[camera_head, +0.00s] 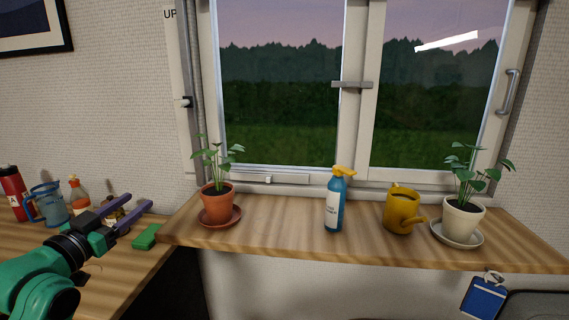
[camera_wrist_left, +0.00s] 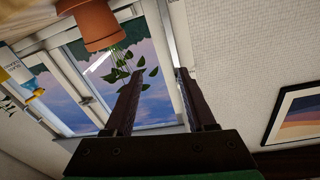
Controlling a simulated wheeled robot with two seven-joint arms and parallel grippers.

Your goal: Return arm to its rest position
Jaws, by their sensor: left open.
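My left gripper (camera_head: 126,212) is open and empty in the head view. It is raised over the left counter, and its fingers point right and away. The green left arm comes in from the lower left corner. In the left wrist view its two dark fingers (camera_wrist_left: 160,98) stand apart with nothing between them; plant leaves and the window show beyond them. My right gripper is not in view.
The wooden sill (camera_head: 285,235) holds a terracotta pot (camera_head: 216,203), a blue spray bottle (camera_head: 336,208), a yellow watering can (camera_head: 400,212) and a cream pot (camera_head: 463,220). A green sponge (camera_head: 146,237), blue jug (camera_head: 50,207) and red bottle (camera_head: 12,190) are near my left arm.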

